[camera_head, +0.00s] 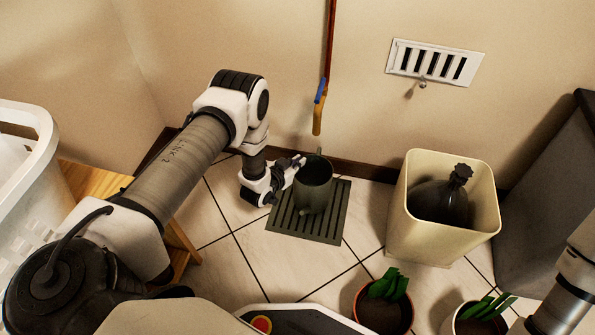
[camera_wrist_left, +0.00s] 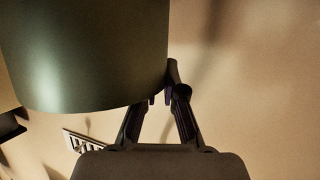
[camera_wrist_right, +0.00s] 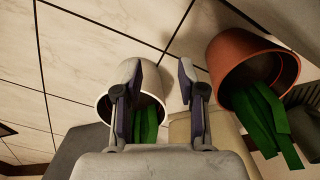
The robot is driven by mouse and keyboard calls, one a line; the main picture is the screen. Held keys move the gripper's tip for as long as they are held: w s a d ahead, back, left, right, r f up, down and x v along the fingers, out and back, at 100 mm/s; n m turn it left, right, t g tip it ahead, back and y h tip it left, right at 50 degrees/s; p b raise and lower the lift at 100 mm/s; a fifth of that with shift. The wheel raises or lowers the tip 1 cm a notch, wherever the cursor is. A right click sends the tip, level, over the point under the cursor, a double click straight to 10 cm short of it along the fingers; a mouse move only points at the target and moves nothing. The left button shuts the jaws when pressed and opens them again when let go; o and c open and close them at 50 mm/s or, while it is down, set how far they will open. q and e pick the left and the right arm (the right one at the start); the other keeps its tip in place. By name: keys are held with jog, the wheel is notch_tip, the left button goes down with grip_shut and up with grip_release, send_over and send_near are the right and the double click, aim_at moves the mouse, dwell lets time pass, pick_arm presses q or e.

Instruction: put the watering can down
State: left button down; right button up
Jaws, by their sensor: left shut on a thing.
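The dark green watering can (camera_head: 315,182) is upright over the slatted dark mat (camera_head: 290,225) on the floor. I cannot tell whether its base touches the mat. My left gripper (camera_head: 299,164) is at the can's upper left side, shut on it. In the left wrist view the can (camera_wrist_left: 85,50) fills the upper left, and the left fingers (camera_wrist_left: 165,98) close on a thin dark part beside its body, likely the handle. My right gripper (camera_wrist_right: 160,82) is open and empty, far from the can; it is outside the head view.
A cream bin (camera_head: 445,235) holding a dark bag (camera_head: 440,203) stands right of the mat. A terracotta pot (camera_head: 360,312) and a white pot (camera_head: 452,322) with green plants are in front. A wooden stool (camera_head: 85,180) and white basket (camera_head: 42,130) are at left.

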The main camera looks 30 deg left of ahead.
pick_arm(q)
notch_tip(320, 180, down, 3)
jog(key=shift+r+b, duration=0.1)
jog(key=shift+b, duration=0.5)
jog(key=c, duration=1.3)
grip_release()
pick_arm(e)
notch_tip(320, 180, down, 2)
jog(key=shift+f, duration=0.1)
